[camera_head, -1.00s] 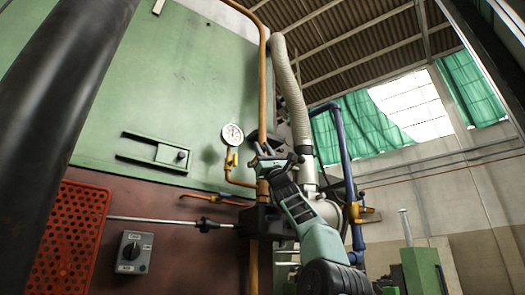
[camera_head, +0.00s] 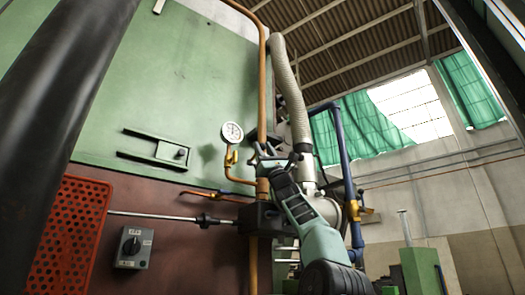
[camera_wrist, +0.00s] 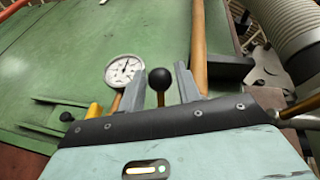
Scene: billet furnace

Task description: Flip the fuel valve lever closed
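A lever with a round black knob (camera_wrist: 160,78) on a brass-coloured stem stands upright in the wrist view; it looks like the fuel valve lever. My gripper (camera_wrist: 159,69) has its two grey fingers apart, one on each side of the knob in the picture. I see a gap on both sides and cannot tell the depth between knob and fingers. In the head view my gripper (camera_head: 265,153) is beside the vertical orange pipe, right of the gauge. The knob is hard to make out there, and the valve body is hidden behind my gripper and wrist.
The orange pipe (camera_head: 262,75) and a ribbed grey hose (camera_head: 292,85) run close by. A black block (camera_head: 262,219) with a rod lies below. A switch box (camera_head: 134,247) is lower left.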

